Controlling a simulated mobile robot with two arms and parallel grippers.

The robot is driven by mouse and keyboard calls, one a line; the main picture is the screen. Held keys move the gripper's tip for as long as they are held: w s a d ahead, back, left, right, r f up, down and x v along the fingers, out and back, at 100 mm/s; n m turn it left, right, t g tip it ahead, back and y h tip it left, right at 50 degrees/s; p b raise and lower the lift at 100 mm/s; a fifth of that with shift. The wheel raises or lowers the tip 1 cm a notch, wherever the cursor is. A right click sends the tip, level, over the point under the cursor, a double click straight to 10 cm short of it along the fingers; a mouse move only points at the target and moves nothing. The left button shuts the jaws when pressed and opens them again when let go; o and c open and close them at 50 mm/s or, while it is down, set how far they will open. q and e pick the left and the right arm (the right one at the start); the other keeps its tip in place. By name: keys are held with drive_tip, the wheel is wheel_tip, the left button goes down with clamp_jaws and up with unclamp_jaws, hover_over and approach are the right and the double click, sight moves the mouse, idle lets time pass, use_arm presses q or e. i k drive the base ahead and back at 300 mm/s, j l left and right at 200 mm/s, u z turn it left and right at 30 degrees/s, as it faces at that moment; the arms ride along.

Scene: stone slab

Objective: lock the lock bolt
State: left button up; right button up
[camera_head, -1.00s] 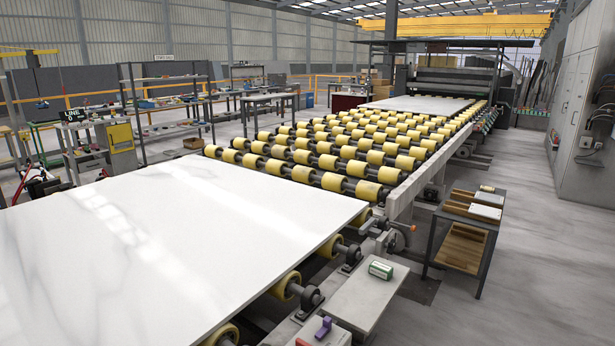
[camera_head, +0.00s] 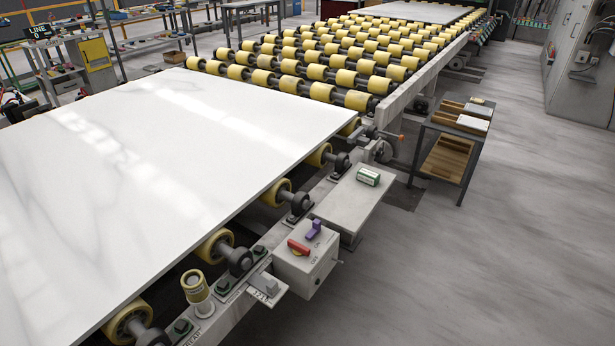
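A grey switch box (camera_head: 302,262) is mounted on the near side of the roller conveyor, marked ON and OFF on its top. A red handle (camera_head: 299,247) lies across its top beside a purple piece (camera_head: 314,229) that stands up. I cannot tell for certain which part is the lock bolt. A metal block on a small plate (camera_head: 267,287) sits left of the box, with lettering too small to read. A crank-like mechanism (camera_head: 380,148) is at the conveyor frame farther back. Neither of my grippers shows.
A large white slab (camera_head: 180,170) lies on the yellow rollers. A grey shelf (camera_head: 345,200) beside the box carries a small green and white box (camera_head: 368,176). A small side table (camera_head: 452,133) holds wooden trays. A yellow-topped cylinder (camera_head: 195,287) stands at front left. Floor at right is clear.

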sight(316, 228)
drive_tip(key=i+l, duration=0.55)
drive_tip(key=i, duration=0.15)
drive_tip(key=i+l, duration=0.55)
drive_tip(key=i, duration=0.15)
drive_tip(key=u, duration=0.05)
